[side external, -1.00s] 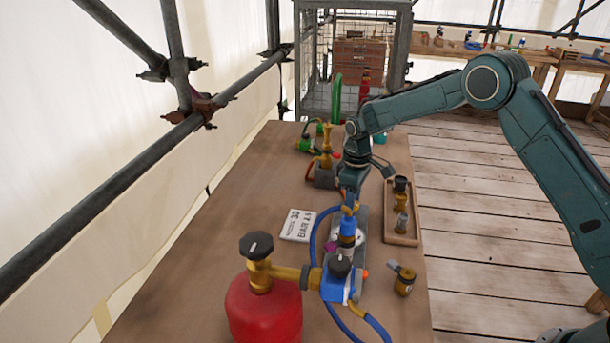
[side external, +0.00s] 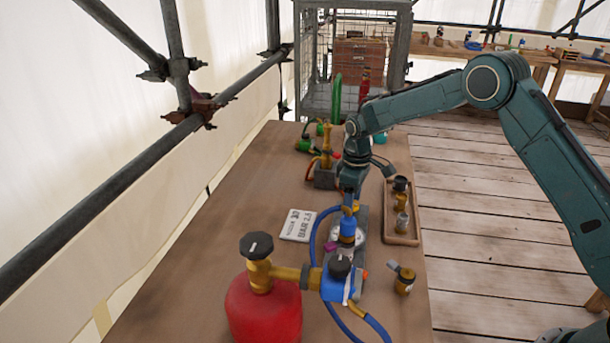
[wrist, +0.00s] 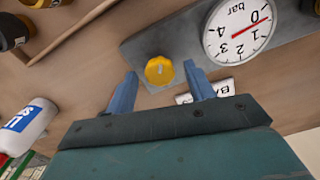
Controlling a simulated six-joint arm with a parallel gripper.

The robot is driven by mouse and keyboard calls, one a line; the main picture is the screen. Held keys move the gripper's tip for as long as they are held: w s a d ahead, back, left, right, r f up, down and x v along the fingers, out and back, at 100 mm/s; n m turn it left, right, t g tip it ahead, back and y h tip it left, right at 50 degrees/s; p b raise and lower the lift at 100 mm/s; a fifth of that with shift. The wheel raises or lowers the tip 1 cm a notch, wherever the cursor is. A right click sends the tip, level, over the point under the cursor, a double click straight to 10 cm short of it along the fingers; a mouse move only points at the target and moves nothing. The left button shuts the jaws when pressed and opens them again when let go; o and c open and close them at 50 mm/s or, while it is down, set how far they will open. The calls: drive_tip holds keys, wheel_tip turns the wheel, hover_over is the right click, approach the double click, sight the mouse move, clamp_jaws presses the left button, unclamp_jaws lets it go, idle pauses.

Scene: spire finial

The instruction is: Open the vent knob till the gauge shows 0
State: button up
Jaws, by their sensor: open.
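The yellow vent knob (wrist: 159,70) sits on a grey plate (wrist: 185,38) in the wrist view. My gripper (wrist: 161,73) is open, with one blue finger on each side of the knob; a gap shows on both sides, and whether the tips are level with it is unclear. The round white gauge (wrist: 222,38), marked bar, is on the same plate and appears upside down. Its red needle points between 0 and 1, near the 0. In the side view my gripper (side external: 348,215) is low over the plate, and the knob is hidden there.
A red cylinder (side external: 265,310) with a brass valve and black knob stands at the near end of the table (side external: 190,270). A blue hose (side external: 315,240) runs beside the plate. A tray (side external: 402,238) with brass fittings is right, a white card (side external: 298,225) left.

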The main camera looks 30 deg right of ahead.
wheel_tip(320, 180, up, 14)
idle(0.7)
drive_tip(key=s+r+m+t, duration=0.3)
drive_tip(key=s+r, duration=1.1)
drive_tip(key=s, duration=0.4)
drive_tip(key=s+f+m+t, duration=0.1)
drive_tip(key=s+f, duration=0.1)
drive_tip(key=s, duration=0.8)
drive_tip(key=s+f+m+t, duration=0.1)
drive_tip(key=s+m, duration=0.1)
drive_tip(key=s, duration=0.8)
drive_tip(key=shift+s+d+f+t, duration=0.2)
drive_tip(key=shift+s+f+t, duration=0.1)
drive_tip(key=shift+f, duration=0.1)
